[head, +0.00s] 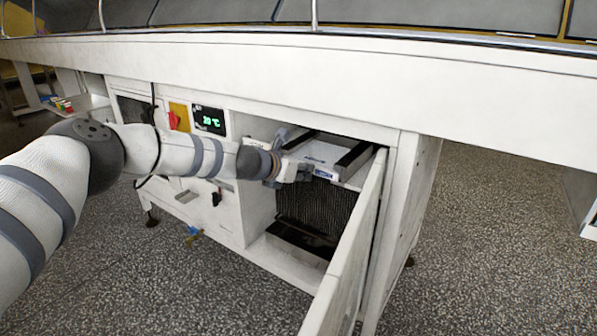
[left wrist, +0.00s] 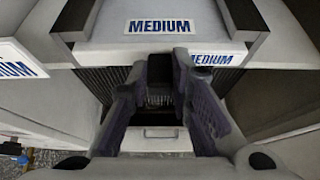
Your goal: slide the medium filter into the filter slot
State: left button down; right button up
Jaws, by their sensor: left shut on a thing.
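The medium filter (head: 322,153) is a white flat box with a blue-lettered label, inside the upper part of the open cabinet in the head view. In the left wrist view the filter (left wrist: 108,30) fills the top, with MEDIUM labels on its upper face and front edge. Dark strips run along its two sides. My left gripper (head: 292,172) is at the filter's front edge, shut on it; its dark fingers (left wrist: 170,75) reach to that edge in the wrist view. How far the filter sits in the slot is hidden. My right gripper is not in view.
The open cabinet door (head: 347,255) stands close to the right of my left gripper. A dark ribbed panel (head: 315,208) and a dark tray (head: 300,240) lie below the filter. A temperature display (head: 209,121) is on the cabinet front. The white machine beam (head: 300,75) runs overhead.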

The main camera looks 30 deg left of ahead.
pick_arm(q)
jog(key=shift+w+f, duration=0.3)
jog(key=shift+w, duration=0.4)
jog(key=shift+w+r, duration=0.2)
jog(key=shift+w, duration=0.2)
jog(key=c, duration=1.4)
grip_release()
jog(key=shift+o, duration=0.2)
jog(key=shift+r, duration=0.1)
jog(key=v, duration=1.2)
